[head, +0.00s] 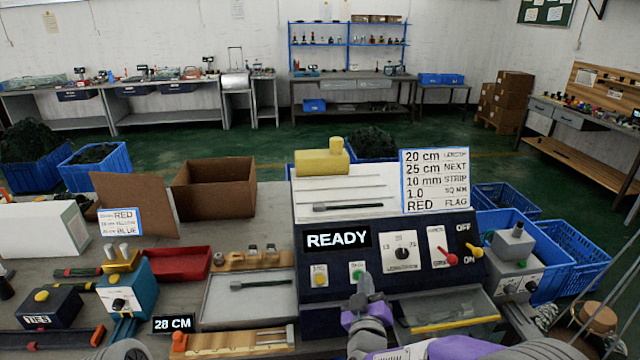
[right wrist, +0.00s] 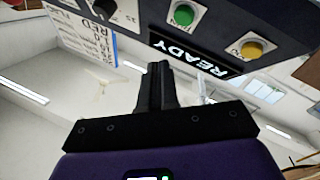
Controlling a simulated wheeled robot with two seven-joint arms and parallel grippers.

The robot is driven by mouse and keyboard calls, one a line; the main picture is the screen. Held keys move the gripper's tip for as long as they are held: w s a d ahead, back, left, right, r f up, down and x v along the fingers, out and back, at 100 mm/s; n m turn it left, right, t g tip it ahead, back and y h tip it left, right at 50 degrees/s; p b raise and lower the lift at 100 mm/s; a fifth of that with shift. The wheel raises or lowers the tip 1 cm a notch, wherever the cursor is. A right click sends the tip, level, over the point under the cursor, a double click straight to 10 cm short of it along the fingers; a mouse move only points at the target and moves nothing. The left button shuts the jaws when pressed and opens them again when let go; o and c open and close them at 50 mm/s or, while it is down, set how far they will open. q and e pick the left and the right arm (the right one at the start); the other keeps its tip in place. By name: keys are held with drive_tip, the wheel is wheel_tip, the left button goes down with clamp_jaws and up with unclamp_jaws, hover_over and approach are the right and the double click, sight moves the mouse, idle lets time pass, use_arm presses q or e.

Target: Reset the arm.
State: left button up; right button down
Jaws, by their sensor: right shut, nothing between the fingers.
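My right arm comes in from the bottom right of the head view. Its gripper (head: 367,282) is shut and empty, in front of the dark control panel (head: 300,262) and close to its green button (head: 357,270). I cannot tell whether it touches the panel. In the right wrist view the black fingers (right wrist: 157,88) are together with nothing between them. The panel's READY display (head: 338,239), green button (right wrist: 183,14) and yellow button (right wrist: 252,49) show beyond them. My left gripper is not in view.
Left of the panel are a tray with a cable (head: 247,302), a red bin (head: 182,264), a blue device (head: 128,288) and a cardboard box (head: 213,188). A sign (head: 435,180) stands behind.

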drive_tip(key=s+a+f+m+g+y, duration=0.1)
drive_tip(key=s+f+g+y, duration=0.2)
drive_tip(key=f, duration=1)
drive_tip(key=s+f+m+g+y, duration=0.1)
drive_tip(key=s+f+g, duration=0.35)
drive_tip(key=f, duration=0.85)
drive_tip(key=s+a+f+m+g+y, duration=0.1)
drive_tip(key=s+a+f+m+g, duration=0.1)
drive_tip(key=s+f+g, duration=0.3)
drive_tip(key=s+a+f+m+g+y, duration=0.2)
drive_tip(key=s+f+g, duration=0.3)
drive_tip(key=s+f, duration=0.4)
drive_tip(key=s, duration=0.5)
drive_tip(key=shift+a+m+y, duration=0.3)
